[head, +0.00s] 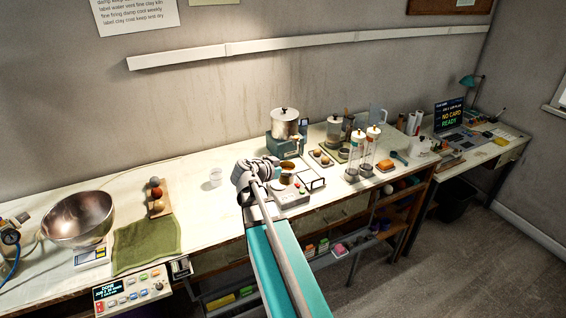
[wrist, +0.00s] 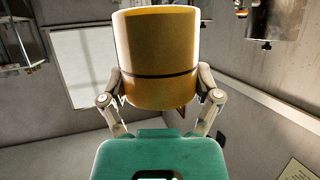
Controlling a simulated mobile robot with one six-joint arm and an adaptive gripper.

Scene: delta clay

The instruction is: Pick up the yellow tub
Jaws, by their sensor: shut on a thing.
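The yellow tub (wrist: 155,50) fills the upper middle of the wrist view. It is a plain cylinder with a dark line around it. My gripper (wrist: 158,88) is shut on it, with one finger against each side. In the head view my gripper (head: 262,172) is over the middle of the long bench, its back towards the camera. My own wrist and arm hide much of the tub there, and I cannot tell its height above the bench.
Further left are a green cloth (head: 147,244) and a metal bowl (head: 78,220). The bench between cup and cloth is clear.

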